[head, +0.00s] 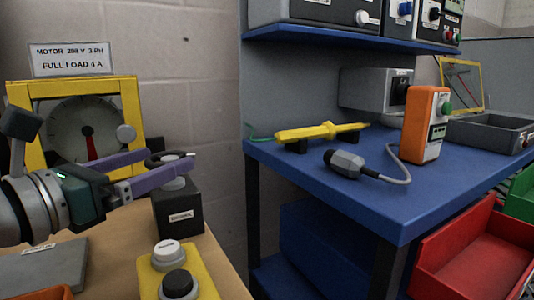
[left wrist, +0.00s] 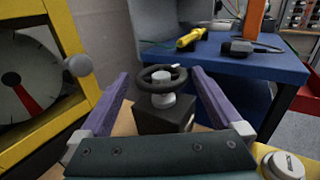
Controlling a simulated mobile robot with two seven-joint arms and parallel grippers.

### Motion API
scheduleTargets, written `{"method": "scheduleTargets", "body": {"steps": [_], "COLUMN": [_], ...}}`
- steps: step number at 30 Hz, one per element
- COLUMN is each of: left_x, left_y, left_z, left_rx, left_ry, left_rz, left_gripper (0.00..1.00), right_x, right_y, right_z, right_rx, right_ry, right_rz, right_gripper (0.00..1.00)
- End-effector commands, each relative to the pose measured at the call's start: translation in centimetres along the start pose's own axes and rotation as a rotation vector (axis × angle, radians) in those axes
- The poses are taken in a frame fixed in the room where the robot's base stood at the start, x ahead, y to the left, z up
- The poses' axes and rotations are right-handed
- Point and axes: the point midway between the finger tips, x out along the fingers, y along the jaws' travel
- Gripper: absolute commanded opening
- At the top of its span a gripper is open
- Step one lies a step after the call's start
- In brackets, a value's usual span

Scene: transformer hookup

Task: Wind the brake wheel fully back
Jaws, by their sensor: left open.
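The brake wheel is a dark ring on a pale hub, on top of a black labelled box (head: 178,212). In the left wrist view the wheel (left wrist: 150,85) shows whole, with a small light mark on its far rim. My left gripper (head: 172,160) has purple fingers and is open. In the left wrist view its fingers stand on either side of the wheel, with visible gaps. In the head view the fingers partly cover the wheel. Whether a finger touches the rim cannot be told. My right gripper is in neither view.
A yellow-framed dial (head: 73,125) with a red needle and grey side knob stands close behind my left gripper. A yellow button box (head: 160,262) sits in front. To the right, a blue bench (head: 350,205) holds a yellow probe, a grey connector and an orange tester.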

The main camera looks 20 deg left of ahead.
Motion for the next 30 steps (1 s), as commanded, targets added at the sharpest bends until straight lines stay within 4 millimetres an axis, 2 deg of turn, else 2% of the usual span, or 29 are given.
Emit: {"method": "scheduleTargets", "body": {"steps": [3,9,13,21,30], "left_x": [2.4,5.1,5.8,5.8,5.8], "left_y": [0.0,-0.1,-0.1,-0.1,0.0], "left_z": [0.1,0.0,0.0,0.0,0.0], "left_rx": [-0.003,-0.004,-0.003,-0.003,-0.004], "left_ry": [-0.005,-0.002,0.000,0.001,0.000], "left_rz": [0.002,0.000,0.000,0.000,0.000], "left_gripper": [1.00,1.00,1.00,0.99,0.65], "right_x": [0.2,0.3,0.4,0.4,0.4], "right_y": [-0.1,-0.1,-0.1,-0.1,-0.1], "right_z": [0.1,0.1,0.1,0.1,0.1], "right_rx": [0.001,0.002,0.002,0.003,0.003], "right_ry": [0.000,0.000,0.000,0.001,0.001], "right_rz": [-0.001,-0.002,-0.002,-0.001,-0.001], "right_gripper": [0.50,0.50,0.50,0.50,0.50]}}
